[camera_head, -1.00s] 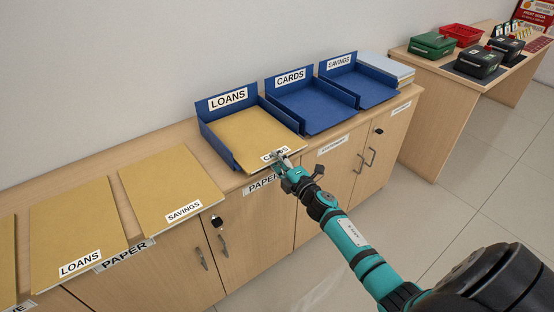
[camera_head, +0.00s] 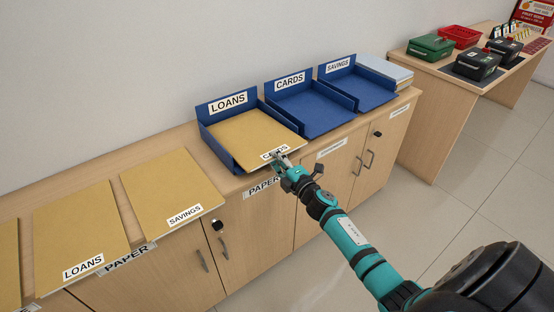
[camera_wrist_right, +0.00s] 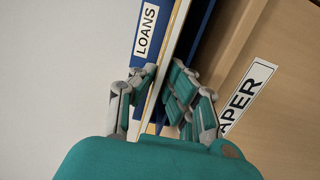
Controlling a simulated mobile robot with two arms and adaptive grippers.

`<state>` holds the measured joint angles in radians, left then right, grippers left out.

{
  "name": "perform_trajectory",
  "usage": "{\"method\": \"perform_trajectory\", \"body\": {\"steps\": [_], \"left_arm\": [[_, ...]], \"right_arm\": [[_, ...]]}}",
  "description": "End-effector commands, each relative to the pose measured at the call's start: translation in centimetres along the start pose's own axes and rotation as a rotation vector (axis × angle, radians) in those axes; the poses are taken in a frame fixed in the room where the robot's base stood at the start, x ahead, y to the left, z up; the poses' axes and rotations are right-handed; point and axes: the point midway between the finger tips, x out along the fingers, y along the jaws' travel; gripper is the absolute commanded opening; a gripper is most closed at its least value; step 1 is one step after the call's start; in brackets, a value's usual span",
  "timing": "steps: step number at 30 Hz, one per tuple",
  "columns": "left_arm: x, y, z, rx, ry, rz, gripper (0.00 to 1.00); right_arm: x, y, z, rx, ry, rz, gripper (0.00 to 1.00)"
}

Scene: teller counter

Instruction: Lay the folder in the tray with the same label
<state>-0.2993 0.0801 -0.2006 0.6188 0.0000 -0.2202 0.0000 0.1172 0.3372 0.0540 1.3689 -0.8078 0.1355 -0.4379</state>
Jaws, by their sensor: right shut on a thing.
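A tan folder (camera_head: 250,138) labelled CARDS lies in or just over the blue LOANS tray (camera_head: 212,137), with its front edge at the tray's open front. My right gripper (camera_head: 280,160) is shut on that front edge, partly covering the CARDS label. In the right wrist view the folder (camera_wrist_right: 168,60) shows edge-on between the fingers of the gripper (camera_wrist_right: 162,85). The blue CARDS tray (camera_head: 317,112) stands to the right and is empty. The blue SAVINGS tray (camera_head: 368,90), further right, is also empty. My left gripper is out of view.
A LOANS folder (camera_head: 80,230) and a SAVINGS folder (camera_head: 168,185) lie on the wooden counter to the left. A stack of pale paper (camera_head: 388,70) sits right of the trays. A separate desk (camera_head: 440,95) holds green and dark boxes.

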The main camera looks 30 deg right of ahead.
Motion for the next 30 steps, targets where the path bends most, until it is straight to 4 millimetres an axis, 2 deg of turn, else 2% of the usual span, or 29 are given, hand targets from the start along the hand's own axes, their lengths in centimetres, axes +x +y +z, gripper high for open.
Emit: {"method": "perform_trajectory", "body": {"steps": [1, 7, 11, 30], "left_arm": [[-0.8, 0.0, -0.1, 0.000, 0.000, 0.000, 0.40], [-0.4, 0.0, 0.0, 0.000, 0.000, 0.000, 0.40], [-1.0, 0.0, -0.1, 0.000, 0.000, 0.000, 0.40], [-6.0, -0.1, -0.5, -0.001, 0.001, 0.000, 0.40]], "right_arm": [[0.0, 0.9, 0.0, 0.000, 0.001, 0.001, 0.00], [0.0, 0.5, 0.0, 0.000, 0.000, 0.000, 0.00], [-0.6, 0.9, 0.0, 0.000, 0.000, -0.001, 0.00], [-9.7, 4.1, 0.0, 0.002, 0.000, -0.002, 0.00]]}}
